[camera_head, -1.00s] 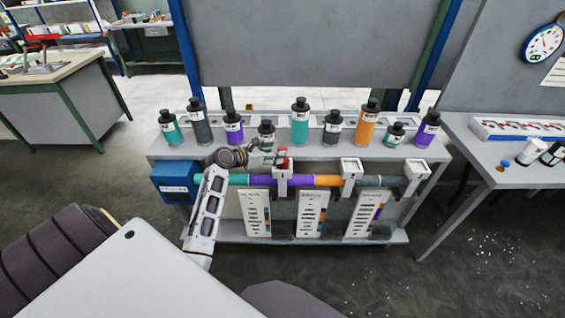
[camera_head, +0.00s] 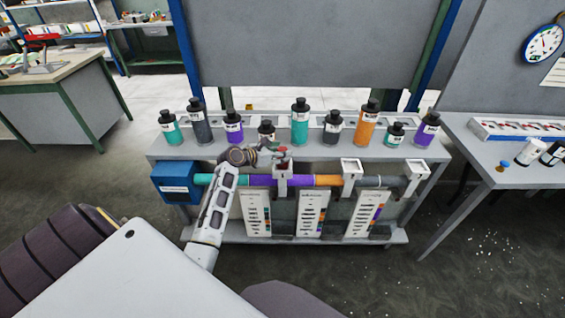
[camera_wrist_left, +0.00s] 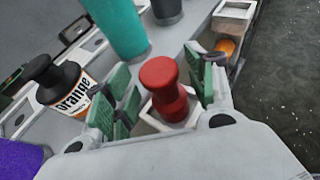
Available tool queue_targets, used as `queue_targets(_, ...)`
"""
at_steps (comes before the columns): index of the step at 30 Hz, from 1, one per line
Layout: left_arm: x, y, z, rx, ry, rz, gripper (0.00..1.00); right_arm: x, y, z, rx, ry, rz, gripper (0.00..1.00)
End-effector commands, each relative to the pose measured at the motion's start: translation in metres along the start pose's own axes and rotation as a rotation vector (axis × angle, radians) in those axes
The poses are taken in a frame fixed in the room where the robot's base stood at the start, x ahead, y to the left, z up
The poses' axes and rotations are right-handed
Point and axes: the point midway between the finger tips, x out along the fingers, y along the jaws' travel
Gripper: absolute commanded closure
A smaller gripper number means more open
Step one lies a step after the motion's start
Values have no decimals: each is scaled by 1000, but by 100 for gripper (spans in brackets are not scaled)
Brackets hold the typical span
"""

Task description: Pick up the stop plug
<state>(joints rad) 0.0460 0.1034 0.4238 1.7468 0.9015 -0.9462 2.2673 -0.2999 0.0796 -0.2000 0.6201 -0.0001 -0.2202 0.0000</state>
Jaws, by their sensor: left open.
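The red stop plug (camera_wrist_left: 165,88) stands upright in a white square cup (camera_wrist_left: 148,120) in the left wrist view. In the head view its red (camera_head: 283,163) shows only as a small patch, mostly hidden by my left gripper (camera_head: 281,152). My left gripper is open, with green-padded fingers (camera_wrist_left: 160,92) on both sides of the plug. A gap shows between the pads and the plug, so it is not gripped. My right gripper is not in view.
Several bottles, including a teal one (camera_head: 300,122) and an orange one (camera_head: 367,122), stand on the bench behind the cup. A coloured pipe (camera_head: 327,181) runs along the front from a blue box (camera_head: 174,183), with more white cups (camera_head: 350,165) to the right.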

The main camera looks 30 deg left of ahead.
Motion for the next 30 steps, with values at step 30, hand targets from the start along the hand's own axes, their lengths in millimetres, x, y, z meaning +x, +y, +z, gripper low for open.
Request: queue_targets(30, 16, 0, 0, 0, 0, 0, 80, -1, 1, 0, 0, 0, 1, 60)
